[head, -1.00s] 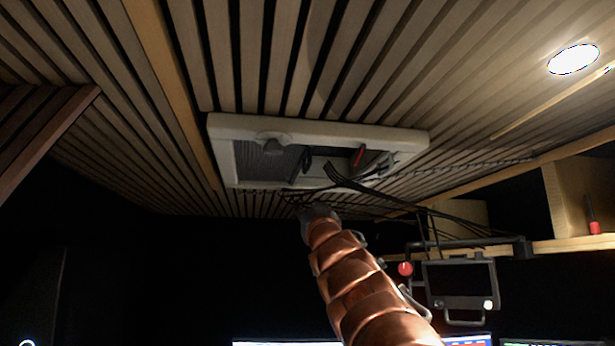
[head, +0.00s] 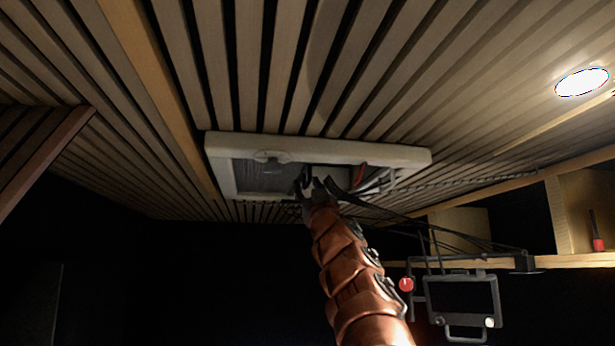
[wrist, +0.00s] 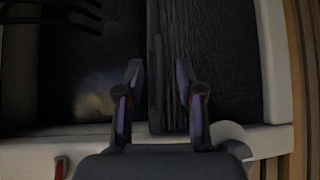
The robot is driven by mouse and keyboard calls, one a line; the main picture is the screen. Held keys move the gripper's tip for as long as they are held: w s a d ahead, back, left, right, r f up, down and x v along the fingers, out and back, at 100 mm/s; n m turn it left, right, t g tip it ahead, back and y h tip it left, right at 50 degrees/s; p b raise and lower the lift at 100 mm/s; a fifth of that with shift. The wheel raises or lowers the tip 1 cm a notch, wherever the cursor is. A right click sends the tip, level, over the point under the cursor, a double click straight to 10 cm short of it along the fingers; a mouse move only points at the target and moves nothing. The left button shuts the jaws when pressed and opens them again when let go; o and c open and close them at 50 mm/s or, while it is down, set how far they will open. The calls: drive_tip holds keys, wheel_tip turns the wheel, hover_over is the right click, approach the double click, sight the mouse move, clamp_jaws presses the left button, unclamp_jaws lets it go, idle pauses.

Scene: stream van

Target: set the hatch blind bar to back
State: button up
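The roof hatch has a white frame (head: 330,147) set in the slatted ceiling. Its dark pleated blind (head: 262,177) covers the left part of the opening in the head view; it also shows right of centre in the wrist view (wrist: 225,60). The blind bar (wrist: 155,60) is a dark straight strip along the blind's edge, running up the middle of the wrist view. My gripper (head: 315,184) is up at the hatch opening. In the wrist view my gripper (wrist: 160,72) has its fingers apart, one either side of the bar, with gaps visible. Contact depth cannot be told.
A red handle (head: 359,173) sits at the hatch's right part. Dark cables hang right of my gripper. A framed screen (head: 461,296) with a red knob (head: 406,284) and a wooden shelf (head: 580,261) are at the lower right. A ceiling lamp (head: 582,82) glows.

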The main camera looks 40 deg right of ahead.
drive_tip(key=shift+w+r, duration=0.25)
drive_tip(key=shift+r, duration=0.2)
clamp_jaws()
idle(0.6)
